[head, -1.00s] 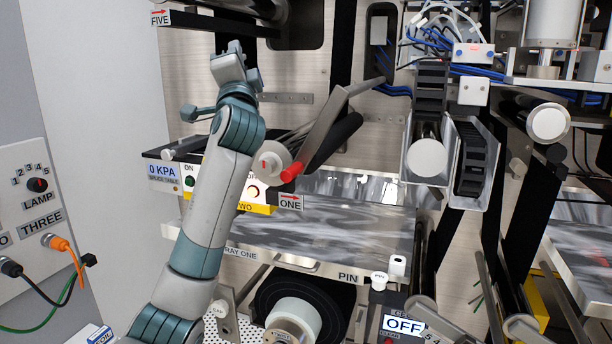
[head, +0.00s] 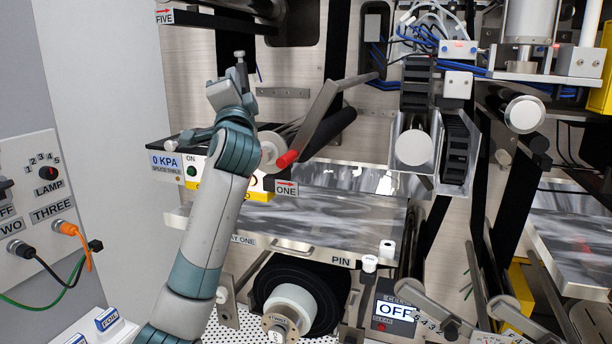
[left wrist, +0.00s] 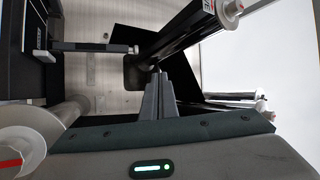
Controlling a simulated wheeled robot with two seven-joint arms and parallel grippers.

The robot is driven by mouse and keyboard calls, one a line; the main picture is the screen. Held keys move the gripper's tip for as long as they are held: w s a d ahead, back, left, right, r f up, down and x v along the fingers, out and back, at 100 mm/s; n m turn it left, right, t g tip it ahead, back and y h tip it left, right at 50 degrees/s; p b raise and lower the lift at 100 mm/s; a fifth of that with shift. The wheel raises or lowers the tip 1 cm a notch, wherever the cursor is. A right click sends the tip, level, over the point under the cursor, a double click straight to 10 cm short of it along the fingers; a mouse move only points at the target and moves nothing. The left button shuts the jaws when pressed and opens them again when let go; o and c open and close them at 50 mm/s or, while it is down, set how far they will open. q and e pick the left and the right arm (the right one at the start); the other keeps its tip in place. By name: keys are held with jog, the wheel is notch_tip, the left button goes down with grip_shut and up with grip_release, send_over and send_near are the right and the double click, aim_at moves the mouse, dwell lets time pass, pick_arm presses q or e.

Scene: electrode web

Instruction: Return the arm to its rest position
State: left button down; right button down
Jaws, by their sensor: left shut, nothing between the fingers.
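My left arm (head: 213,225), grey with teal joints, rises from the bottom of the head view. My left gripper (head: 240,56) is at its upper end, in front of the metal back panel. In the left wrist view the two grey fingers (left wrist: 158,74) are together with nothing between them. The gripper appears to touch nothing. My right gripper is in neither view.
A red-tipped roller arm (head: 288,158) and the pressure readout (head: 166,162) are close to my left arm. Below are a metal tray (head: 290,232) and a white roll (head: 291,305). A lamp panel (head: 48,173) stands at left. The pale wall (head: 100,90) is bare.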

pick_arm(q)
jog(key=s+a+f+n+g+h, duration=0.1)
jog(key=s+a+f+n+g, duration=0.15)
jog(key=f, duration=1.25)
jog(key=s+a+f+n+g, duration=0.1)
jog(key=s+f+g, duration=0.25)
jog(key=f, duration=1.15)
jog(key=s+a+f+n+g+h, duration=0.15)
jog(key=s+f, duration=0.25)
jog(key=f, duration=1)
jog(key=s+a+f+n+g, duration=0.2)
jog(key=s+f+g, duration=0.4)
jog(key=s+f, duration=1.5)
jog(key=s+f+n+g+h, duration=0.1)
jog(key=s+f+g, duration=0.25)
jog(key=s, duration=0.95)
jog(key=s+f+n+g+h, duration=0.15)
jog(key=s+f, duration=0.35)
jog(key=s, duration=0.8)
notch_tip(320, 180, down, 29)
jog(key=s+g, duration=0.2)
jog(key=s+a+f+g, duration=0.1)
jog(key=s+a+f, duration=0.2)
jog(key=s+f, duration=1.4)
jog(key=shift+s+y, duration=0.3)
